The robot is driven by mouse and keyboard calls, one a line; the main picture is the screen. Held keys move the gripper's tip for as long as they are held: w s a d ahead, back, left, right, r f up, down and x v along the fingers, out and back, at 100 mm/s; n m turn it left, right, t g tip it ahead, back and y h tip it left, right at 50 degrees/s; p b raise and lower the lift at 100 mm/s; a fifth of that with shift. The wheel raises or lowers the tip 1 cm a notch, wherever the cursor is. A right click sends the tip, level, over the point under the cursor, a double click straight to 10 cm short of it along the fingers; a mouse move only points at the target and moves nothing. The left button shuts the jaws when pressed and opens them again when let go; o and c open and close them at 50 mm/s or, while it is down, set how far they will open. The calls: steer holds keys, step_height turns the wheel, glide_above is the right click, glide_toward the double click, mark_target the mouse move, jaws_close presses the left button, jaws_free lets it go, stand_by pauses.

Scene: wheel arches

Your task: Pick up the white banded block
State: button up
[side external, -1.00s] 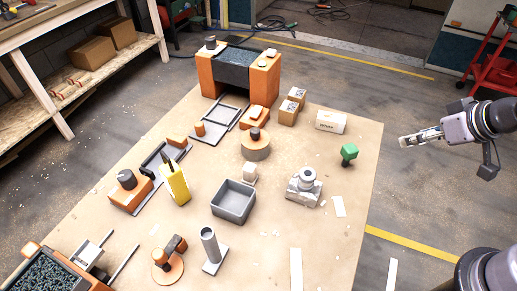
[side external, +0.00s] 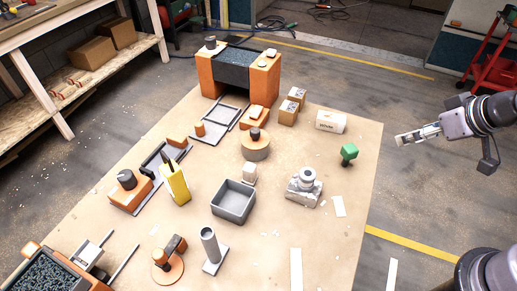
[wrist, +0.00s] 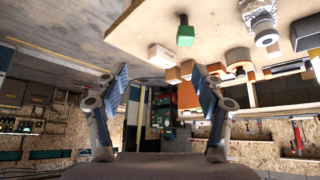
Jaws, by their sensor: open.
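A white block (side external: 331,121) with a dark band-like marking on its side lies near the far right edge of the table. It also shows in the wrist view (wrist: 161,55), above the gap between my fingers. A smaller pale block (side external: 249,173) stands behind the grey bin; I cannot tell whether it has a band. My gripper (side external: 402,140) is open and empty, off the right edge of the table and well apart from both blocks. Its two spread fingers (wrist: 160,78) show in the wrist view.
Two cardboard boxes (side external: 289,110) are left of that block. A grey bin (side external: 233,213) and a grey camera-like model (side external: 304,188) stand nearer. The table's right strip is mostly clear.

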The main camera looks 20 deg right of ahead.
steer(key=w+r+n+g, duration=0.2)
steer(key=w+r, duration=0.1)
steer(key=w, duration=0.4)
steer(key=n+g, duration=0.5)
steer(key=n, duration=0.3)
glide_above(332, 116)
step_height(332, 116, down, 10)
steer(key=shift+d+f, duration=0.35)
steer(key=shift+f, duration=0.15)
step_height(332, 116, down, 4)
steer(key=shift+f, duration=0.15)
steer(key=shift+s+a+f, duration=0.1)
steer(key=shift+a+f, duration=0.15)
steer(key=shift+f, duration=1.25)
steer(key=shift+a+f, duration=0.2)
steer(key=shift+f, duration=1.3)
steer(key=c, duration=1.3)
